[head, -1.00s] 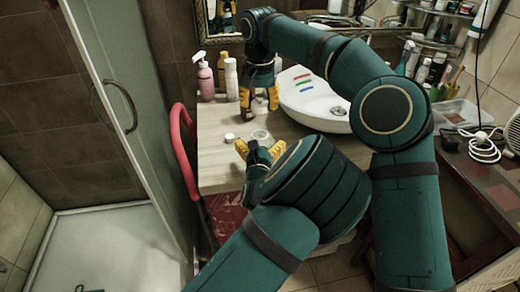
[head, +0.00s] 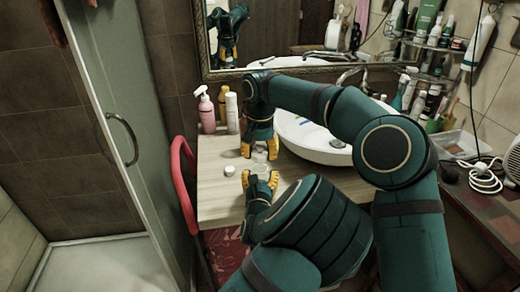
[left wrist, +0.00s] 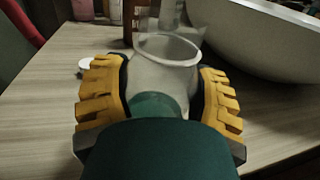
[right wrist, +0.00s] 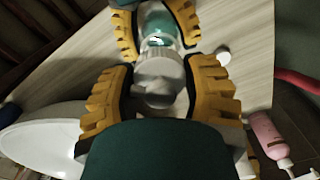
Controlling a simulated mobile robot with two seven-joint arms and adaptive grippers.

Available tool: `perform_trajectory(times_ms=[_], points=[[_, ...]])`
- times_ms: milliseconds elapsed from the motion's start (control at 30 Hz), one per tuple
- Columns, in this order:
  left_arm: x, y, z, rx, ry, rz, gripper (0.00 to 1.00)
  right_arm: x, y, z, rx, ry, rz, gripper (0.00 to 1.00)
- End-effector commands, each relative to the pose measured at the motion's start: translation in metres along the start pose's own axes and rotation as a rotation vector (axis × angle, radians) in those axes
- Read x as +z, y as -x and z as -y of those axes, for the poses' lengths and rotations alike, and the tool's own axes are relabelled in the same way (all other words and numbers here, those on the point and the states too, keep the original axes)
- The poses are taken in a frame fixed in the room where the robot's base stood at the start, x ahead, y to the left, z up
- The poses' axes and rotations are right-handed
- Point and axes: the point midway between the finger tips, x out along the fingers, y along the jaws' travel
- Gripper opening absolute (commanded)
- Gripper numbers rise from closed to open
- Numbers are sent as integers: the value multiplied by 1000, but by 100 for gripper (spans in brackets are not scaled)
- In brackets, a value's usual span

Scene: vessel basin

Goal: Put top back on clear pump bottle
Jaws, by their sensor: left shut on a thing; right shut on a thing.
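A clear, wide-mouthed vessel stands on the wooden counter; its open round rim (left wrist: 168,46) shows in the left wrist view. My left gripper (head: 262,182) is shut around its sides. My right gripper (head: 260,147) is just behind it in the head view, shut on a pale, partly see-through piece (right wrist: 158,78) that looks like the bottle's top. In the right wrist view this piece is close to the vessel (right wrist: 160,28) in my left fingers. I cannot tell whether they touch. A blurred clear shape (left wrist: 160,18) shows beyond the rim in the left wrist view.
A small white cap (head: 229,170) lies left of the grippers on the counter (head: 225,205). A pink pump bottle (head: 207,113) and a white bottle (head: 232,112) stand behind at left. A white basin (head: 312,140) is close at right. A red chair back (head: 184,180) borders the left edge.

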Motion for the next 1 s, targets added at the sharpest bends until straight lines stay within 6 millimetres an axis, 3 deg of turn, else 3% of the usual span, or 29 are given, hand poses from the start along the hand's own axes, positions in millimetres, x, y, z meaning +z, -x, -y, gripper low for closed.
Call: perform_trajectory(times_ms=[367, 733, 1000], points=[[0, 0, 0, 0, 0, 1, 19, 0, 0, 0, 1, 0, 0, 41], [0, 0, 0, 0, 0, 1, 19, 0, -16, 0, 2, 2, 0, 41], [0, 0, 0, 0, 0, 1, 19, 0, -17, 0, 1, 1, -1, 41]])
